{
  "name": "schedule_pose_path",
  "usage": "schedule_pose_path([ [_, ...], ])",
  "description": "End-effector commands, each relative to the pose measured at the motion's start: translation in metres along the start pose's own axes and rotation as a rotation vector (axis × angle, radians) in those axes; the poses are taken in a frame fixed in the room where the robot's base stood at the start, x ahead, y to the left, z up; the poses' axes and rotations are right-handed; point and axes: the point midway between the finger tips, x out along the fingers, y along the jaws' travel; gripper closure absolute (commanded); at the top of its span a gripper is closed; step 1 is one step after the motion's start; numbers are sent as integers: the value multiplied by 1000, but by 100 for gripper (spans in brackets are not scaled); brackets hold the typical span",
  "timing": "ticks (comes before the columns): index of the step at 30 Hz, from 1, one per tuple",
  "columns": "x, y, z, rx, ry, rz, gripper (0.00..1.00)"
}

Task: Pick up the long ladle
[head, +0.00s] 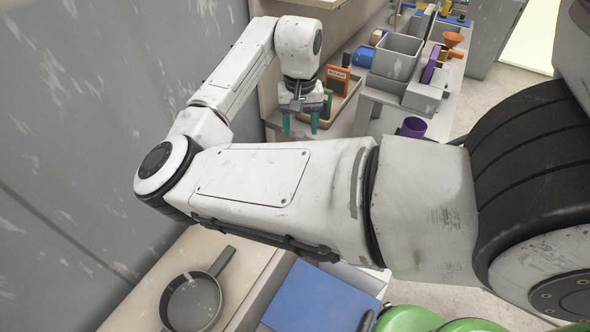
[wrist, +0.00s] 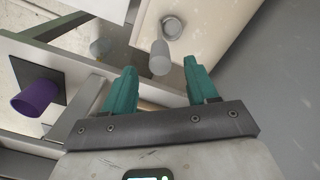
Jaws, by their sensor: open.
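A purple cup (head: 413,127) stands right of my gripper; it shows at left on a dark pad in the wrist view (wrist: 36,98). Grey bins (head: 396,57) crowd the far bench. A grey wall (head: 70,130) runs along the left. A blue panel (head: 318,298) lies right of the ladle.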

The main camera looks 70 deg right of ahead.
Motion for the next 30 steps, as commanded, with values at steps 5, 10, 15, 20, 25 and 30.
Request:
schedule_pose_path([
  [5, 21, -1, 2, -1, -2, -1, 42],
  [10, 44, -1, 2, 0, -1, 0, 42],
  [15, 51, -1, 2, 1, 1, 0, 42],
  [20, 51, -1, 2, 1, 1, 0, 42],
  [25, 51, -1, 2, 1, 1, 0, 58],
  [30, 50, -1, 2, 1, 1, 0, 75],
])
